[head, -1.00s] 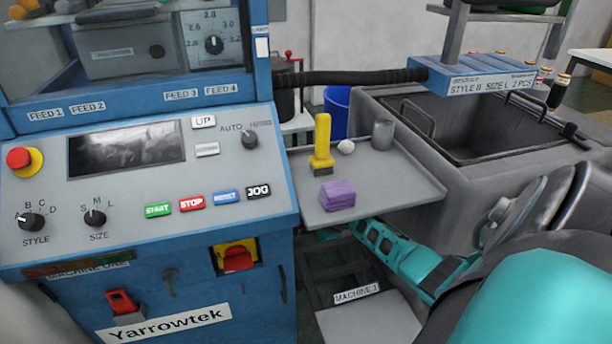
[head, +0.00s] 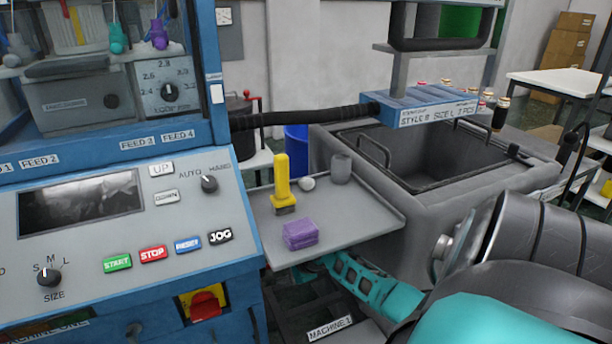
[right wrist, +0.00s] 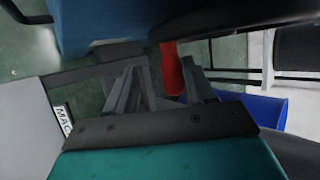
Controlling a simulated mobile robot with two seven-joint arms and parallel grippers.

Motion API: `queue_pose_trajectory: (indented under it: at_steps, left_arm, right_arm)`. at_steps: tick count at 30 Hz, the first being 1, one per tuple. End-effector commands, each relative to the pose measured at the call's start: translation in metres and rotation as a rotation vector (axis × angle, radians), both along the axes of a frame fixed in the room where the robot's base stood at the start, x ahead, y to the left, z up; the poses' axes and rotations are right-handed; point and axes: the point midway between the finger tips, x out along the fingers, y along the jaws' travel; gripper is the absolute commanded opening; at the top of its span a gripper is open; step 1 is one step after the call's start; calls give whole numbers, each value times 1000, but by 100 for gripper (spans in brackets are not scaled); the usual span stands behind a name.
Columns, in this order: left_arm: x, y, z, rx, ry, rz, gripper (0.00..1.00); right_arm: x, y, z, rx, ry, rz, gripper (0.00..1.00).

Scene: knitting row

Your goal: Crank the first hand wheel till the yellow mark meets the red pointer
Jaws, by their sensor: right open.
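My right gripper (right wrist: 159,66) shows in the right wrist view with its two dark fingers apart. A red upright handle (right wrist: 172,70) stands between the fingers, close to the right one. I cannot tell whether they touch. The handle hangs from a dark rounded part (right wrist: 215,18), which may be the hand wheel; only a piece of it shows. In the head view my teal right arm reaches under the grey tray, which hides the gripper. No yellow mark or red pointer can be made out. My left gripper is out of view.
The grey side tray (head: 365,214) holds a yellow-handled brush (head: 282,180), a purple block (head: 300,234) and a grey cup (head: 341,168). The blue machine's control panel (head: 110,235) stands at left. A grey bin (head: 350,140) stands behind the tray. A blue bucket (right wrist: 258,108) shows beyond the gripper.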

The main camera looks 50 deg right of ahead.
Motion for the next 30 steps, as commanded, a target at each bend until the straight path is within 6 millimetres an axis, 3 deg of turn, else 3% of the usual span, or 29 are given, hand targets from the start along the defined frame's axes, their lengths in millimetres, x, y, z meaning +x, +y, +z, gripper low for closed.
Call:
queue_pose_trajectory:
  at_steps: [6, 15, 21, 30]
  left_arm:
    - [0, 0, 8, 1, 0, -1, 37]
    - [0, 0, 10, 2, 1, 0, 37]
    - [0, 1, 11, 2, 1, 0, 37]
    - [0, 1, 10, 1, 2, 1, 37]
  right_arm:
    - [-50, -2, -5, 4, 21, 1, 50]
    - [-95, -5, -4, 3, 13, 1, 50]
    - [-106, -6, -2, 1, 8, 0, 50]
    - [-106, -6, -2, 0, 6, 0, 50]
